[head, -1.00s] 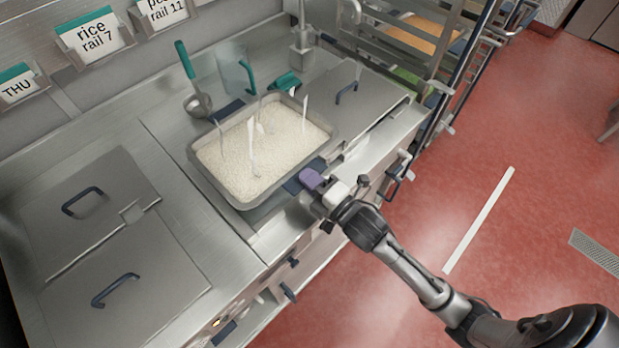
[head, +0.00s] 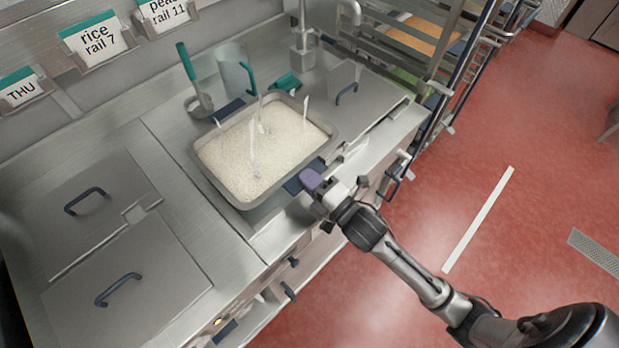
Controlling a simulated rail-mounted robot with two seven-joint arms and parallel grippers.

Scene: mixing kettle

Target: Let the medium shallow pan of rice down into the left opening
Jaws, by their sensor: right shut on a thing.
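The medium shallow pan of rice (head: 264,152) is a rectangular steel pan full of white rice, at the left opening in the steel counter. Its rim looks about level, and it hides most of the opening, so I cannot tell how deep it sits. Dark blue tabs show at its far left and near right sides. My right gripper (head: 318,186), with a purple piece at its tip, is shut at the near right tab, on the pan's edge. The exact contact is hidden. My left gripper is not in view.
Two steel lids with blue handles (head: 117,290) lie to the left; another lid (head: 346,92) lies to the right. A green-handled ladle (head: 199,104) stands behind the pan. A wire rack (head: 440,50) stands at the back right. Red floor is clear at right.

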